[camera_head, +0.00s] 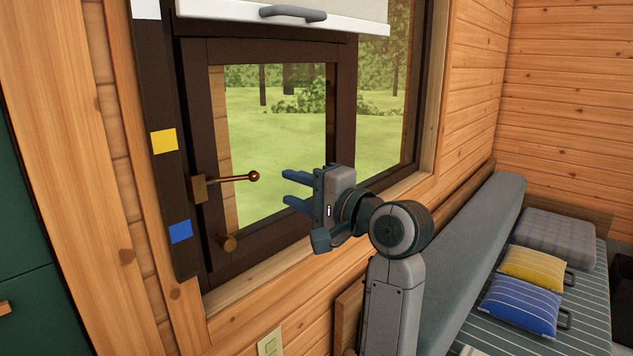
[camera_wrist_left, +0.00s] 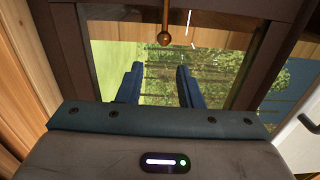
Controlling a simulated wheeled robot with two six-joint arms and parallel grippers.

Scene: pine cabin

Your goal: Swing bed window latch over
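The window latch is a brass lever with a ball end (camera_head: 254,177) on a brass plate (camera_head: 198,188) at the left side of the dark brown window sash (camera_head: 195,110). The lever points right, roughly level. My left gripper (camera_head: 286,188) is open and empty, to the right of the ball with its two blue fingers pointing toward it. In the left wrist view the ball (camera_wrist_left: 164,39) hangs beyond the fingertips (camera_wrist_left: 160,67), in line with the gap between them. The fingers appear apart from the lever. My right gripper is not in view.
Yellow (camera_head: 164,140) and blue (camera_head: 180,232) squares mark the frame strip. A pale panel with a grey handle (camera_head: 292,13) overhangs the window top. A bench with cushions (camera_head: 525,303) stands at the right.

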